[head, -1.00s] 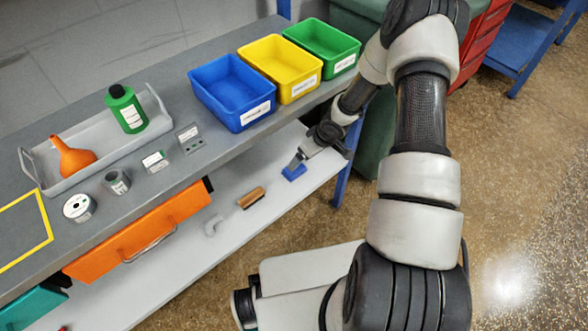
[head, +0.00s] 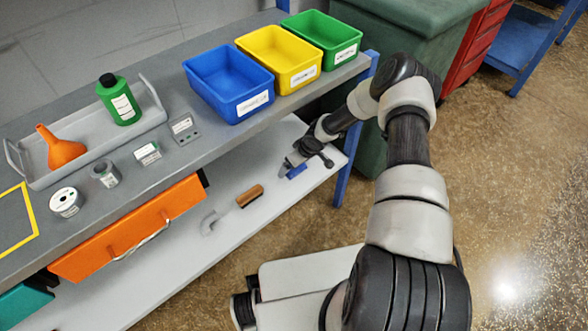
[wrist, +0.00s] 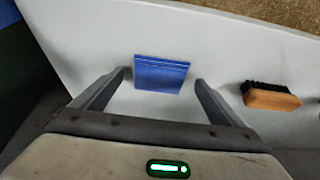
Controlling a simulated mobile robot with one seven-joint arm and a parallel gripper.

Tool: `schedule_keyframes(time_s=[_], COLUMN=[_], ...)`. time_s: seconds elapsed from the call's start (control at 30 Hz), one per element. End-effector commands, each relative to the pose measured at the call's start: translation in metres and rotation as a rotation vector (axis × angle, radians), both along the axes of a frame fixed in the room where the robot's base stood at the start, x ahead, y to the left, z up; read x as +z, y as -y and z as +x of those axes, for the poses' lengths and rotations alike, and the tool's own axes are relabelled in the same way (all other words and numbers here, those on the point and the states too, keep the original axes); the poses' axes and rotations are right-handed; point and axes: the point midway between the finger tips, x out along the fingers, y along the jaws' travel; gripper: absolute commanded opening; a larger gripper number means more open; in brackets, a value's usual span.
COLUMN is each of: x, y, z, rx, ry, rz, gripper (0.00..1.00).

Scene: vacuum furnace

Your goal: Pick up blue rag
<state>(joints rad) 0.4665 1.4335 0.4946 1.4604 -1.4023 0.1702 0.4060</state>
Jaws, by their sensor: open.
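The blue rag (wrist: 161,74) lies folded flat on the white lower shelf of the workbench. In the head view only part of the rag (head: 296,171) shows beside my gripper. My gripper (wrist: 163,78) is open, with one finger on each side of the rag in the wrist view and clear shelf between rag and fingers. The same gripper (head: 292,166) is low over the right end of the shelf in the head view. Whether the fingertips touch the shelf is hard to tell.
A brush with a wooden back (wrist: 271,96) lies on the shelf to the right of the rag. The bench top with blue (head: 238,112), yellow and green bins overhangs the shelf. A blue leg (head: 345,180) and a green cabinet (head: 400,35) stand at the right.

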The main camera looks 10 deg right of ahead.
Motion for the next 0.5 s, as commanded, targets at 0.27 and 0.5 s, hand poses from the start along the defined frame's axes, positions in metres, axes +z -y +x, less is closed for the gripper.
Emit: schedule_keyframes(time_s=[0.27,0.5], x=[-0.0050,-0.0049], y=[-0.0006,-0.0007], z=[0.0026,0.0024], rx=[0.001,0.001], ry=[0.002,0.002], rz=[-0.001,-0.001], gripper=[0.92,0.57])
